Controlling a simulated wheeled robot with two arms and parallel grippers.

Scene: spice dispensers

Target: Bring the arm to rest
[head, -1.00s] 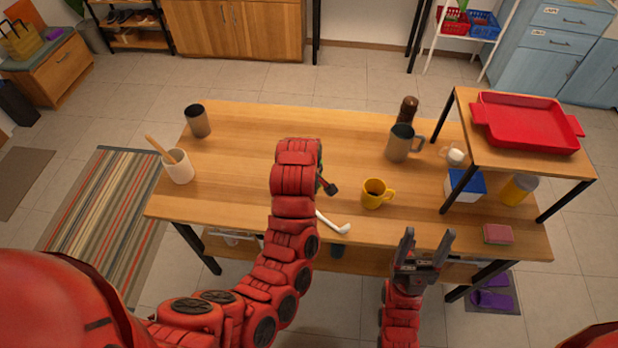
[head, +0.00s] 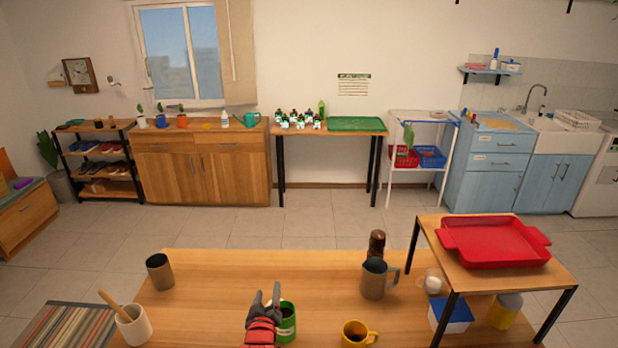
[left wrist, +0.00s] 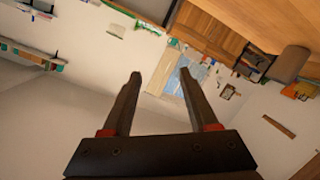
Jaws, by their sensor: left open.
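My left gripper (head: 267,300) points up above the near middle of the wooden table (head: 220,275). Its fingers stand apart with nothing between them. In the left wrist view the same gripper (left wrist: 158,85) is spread and empty, with the wall and room tilted behind it. A green container (head: 287,322) stands on the table just right of the gripper, partly hidden by it; I cannot tell whether they touch. My right gripper is not in view.
On the table are a brown cup (head: 160,272), a white crock (head: 134,327), a grey pitcher (head: 375,280), a brown bottle (head: 376,244) and a yellow mug (head: 356,334). A small raised shelf at right carries a red tray (head: 492,242). The table's left middle is clear.

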